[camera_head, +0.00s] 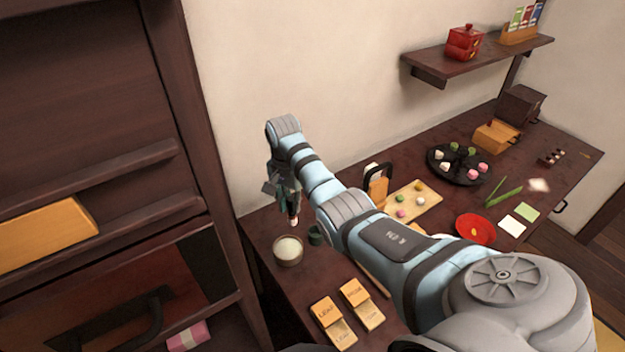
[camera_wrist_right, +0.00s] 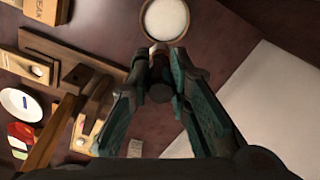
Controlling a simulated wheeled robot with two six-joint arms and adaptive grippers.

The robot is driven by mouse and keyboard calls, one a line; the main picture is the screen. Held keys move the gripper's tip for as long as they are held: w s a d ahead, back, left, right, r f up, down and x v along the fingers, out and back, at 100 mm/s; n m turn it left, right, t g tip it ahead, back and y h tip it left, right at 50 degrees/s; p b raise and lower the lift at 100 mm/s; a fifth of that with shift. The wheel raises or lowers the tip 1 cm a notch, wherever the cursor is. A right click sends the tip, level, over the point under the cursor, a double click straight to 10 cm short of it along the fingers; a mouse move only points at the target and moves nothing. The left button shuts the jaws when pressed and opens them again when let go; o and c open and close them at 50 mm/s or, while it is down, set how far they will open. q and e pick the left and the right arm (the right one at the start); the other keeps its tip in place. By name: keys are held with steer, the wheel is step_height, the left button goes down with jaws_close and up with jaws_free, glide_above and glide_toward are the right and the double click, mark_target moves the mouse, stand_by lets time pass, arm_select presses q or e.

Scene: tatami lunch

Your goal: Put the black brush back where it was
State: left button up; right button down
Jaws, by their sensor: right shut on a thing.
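My right gripper (camera_head: 290,203) is at the back left of the dark table, above its surface. It is shut on a dark, slim, round-handled thing with a pale tip, which looks like the black brush (camera_head: 293,218). In the right wrist view the brush (camera_wrist_right: 159,92) points away between the fingertips (camera_wrist_right: 161,68), and its pale end shows near the white-filled bowl (camera_wrist_right: 166,18). In the head view that bowl (camera_head: 288,252) stands just below and in front of the brush. Whether the brush touches anything is unclear. My left gripper is not in view.
A small dark green cup (camera_head: 316,236) stands beside the bowl. Two labelled wooden boxes (camera_head: 327,313) lie at the front. A wooden board with sweets (camera_head: 420,199), a black round tray (camera_head: 437,171) and a red dish (camera_head: 475,229) are farther right. A cabinet (camera_head: 190,120) stands left.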

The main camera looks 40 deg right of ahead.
steer(key=d+r+m+b, duration=0.2)
steer(key=d+r+m, duration=0.2)
steer(key=d+r, duration=0.3)
steer(key=f+b, duration=0.2)
steer(key=f, duration=0.4)
steer(key=f+b, duration=0.2)
steer(key=f, duration=0.5)
steer(key=s+f+b, duration=0.1)
steer(key=f+b, duration=0.2)
steer(key=f, duration=0.3)
steer(key=shift+d+f, duration=0.3)
steer(key=shift+d, duration=0.05)
steer(key=shift+f, duration=0.2)
steer(key=c, duration=1.5)
jaws_free()
steer(key=shift+r, duration=0.1)
